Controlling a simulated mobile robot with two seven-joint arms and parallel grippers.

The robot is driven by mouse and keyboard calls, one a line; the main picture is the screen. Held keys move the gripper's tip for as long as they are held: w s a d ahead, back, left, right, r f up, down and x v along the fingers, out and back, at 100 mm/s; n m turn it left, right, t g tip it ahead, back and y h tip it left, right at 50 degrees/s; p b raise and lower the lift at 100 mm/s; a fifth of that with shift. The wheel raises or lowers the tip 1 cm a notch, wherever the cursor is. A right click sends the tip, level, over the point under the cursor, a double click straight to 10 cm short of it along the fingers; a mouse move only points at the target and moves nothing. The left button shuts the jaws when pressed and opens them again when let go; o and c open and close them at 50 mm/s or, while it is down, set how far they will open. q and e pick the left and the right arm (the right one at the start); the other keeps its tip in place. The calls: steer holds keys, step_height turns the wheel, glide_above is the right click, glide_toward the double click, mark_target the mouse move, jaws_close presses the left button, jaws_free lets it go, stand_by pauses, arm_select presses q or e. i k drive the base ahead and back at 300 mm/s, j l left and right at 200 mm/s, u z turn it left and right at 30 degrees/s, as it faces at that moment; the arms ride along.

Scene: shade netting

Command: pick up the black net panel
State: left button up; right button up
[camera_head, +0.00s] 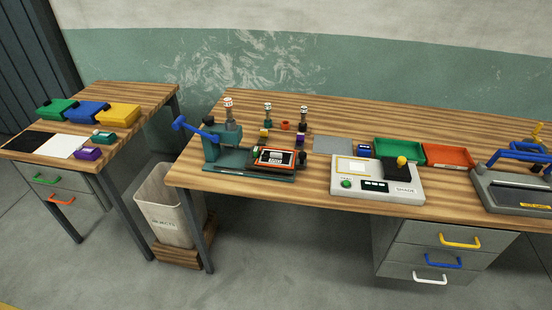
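A flat black panel (27,141) lies at the front left corner of the small left table (141,92). It looks like the black net panel, but its weave is too small to make out. A white panel (61,146) lies beside it on the right, touching or nearly touching it. Neither of my grippers shows in this view.
Green (57,109), blue (86,112) and yellow (119,116) bins stand behind the panels. A purple block (88,153) and green block (103,136) sit to their right. A bin (168,210) stands between the tables. The long table holds a press (238,158) and a shade device (376,184).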

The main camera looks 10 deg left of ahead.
mark_target(271, 157)
steer(key=i+j, duration=0.15)
steer(key=j, duration=0.2)
steer(key=i+j, duration=0.15)
steer(key=j, duration=0.2)
steer(key=i+j, duration=0.15)
steer(key=j, duration=0.2)
steer(key=i+j+z, duration=0.1)
steer(key=j, duration=0.25)
steer(key=i+j, duration=0.2)
steer(key=j, duration=0.15)
